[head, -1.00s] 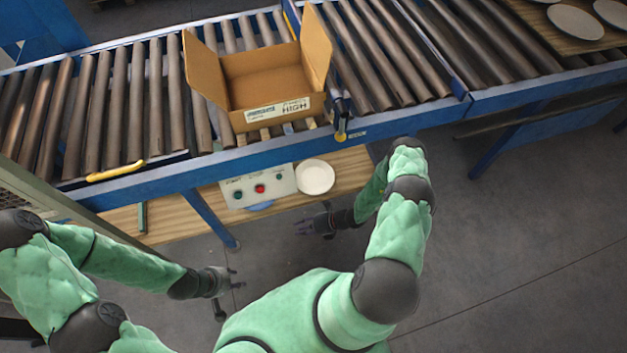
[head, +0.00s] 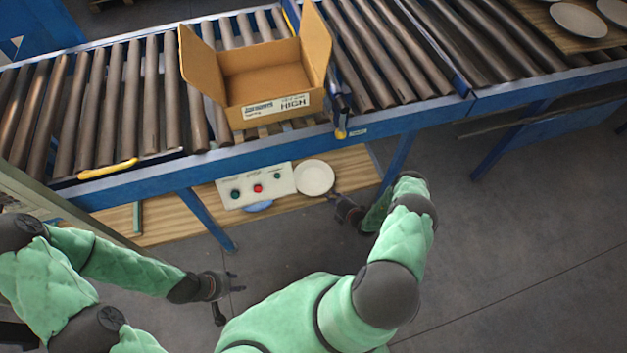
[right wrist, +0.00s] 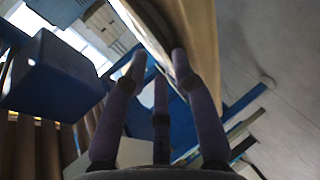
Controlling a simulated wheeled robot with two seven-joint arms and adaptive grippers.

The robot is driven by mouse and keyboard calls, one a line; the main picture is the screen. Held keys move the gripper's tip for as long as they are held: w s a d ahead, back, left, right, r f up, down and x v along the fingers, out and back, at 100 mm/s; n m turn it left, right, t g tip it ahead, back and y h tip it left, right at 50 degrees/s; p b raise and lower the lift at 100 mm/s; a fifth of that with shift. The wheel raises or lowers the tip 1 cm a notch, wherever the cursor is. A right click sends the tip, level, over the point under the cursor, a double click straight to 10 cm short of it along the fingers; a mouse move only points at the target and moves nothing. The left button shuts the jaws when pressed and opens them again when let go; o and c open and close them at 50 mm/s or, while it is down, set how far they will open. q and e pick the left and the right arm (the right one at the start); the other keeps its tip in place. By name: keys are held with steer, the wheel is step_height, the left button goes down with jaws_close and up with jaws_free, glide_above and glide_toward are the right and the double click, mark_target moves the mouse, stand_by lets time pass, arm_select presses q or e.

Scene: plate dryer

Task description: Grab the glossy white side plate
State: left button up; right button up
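A round white plate (head: 314,178) lies on the wooden lower shelf under the conveyor, just right of the control box. My right gripper (head: 335,198) is at the shelf's front edge, close to the plate's lower right rim. Its fingers look spread and empty; I cannot tell whether they touch the plate. In the right wrist view the fingers of my right gripper (right wrist: 160,65) point toward the shelf edge, with nothing clearly between them. My left gripper (head: 234,282) is open and empty, low and away from the shelf. More white plates (head: 578,20) lie on a wooden surface at upper right.
A control box (head: 256,186) with buttons stands left of the plate. An open cardboard box (head: 262,82) sits on the roller conveyor (head: 120,110) above. Blue legs (head: 207,219) and the conveyor frame bound the shelf (head: 170,222). The floor in front is clear.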

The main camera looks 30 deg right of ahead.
mark_target(324, 190)
steer(key=b+x, duration=0.2)
steer(key=x, duration=0.3)
steer(key=shift+w+a+r+b, duration=0.1)
steer(key=shift+w+a+b, duration=0.05)
steer(key=shift+b, duration=0.15)
steer(key=shift+r, duration=0.1)
jaws_close()
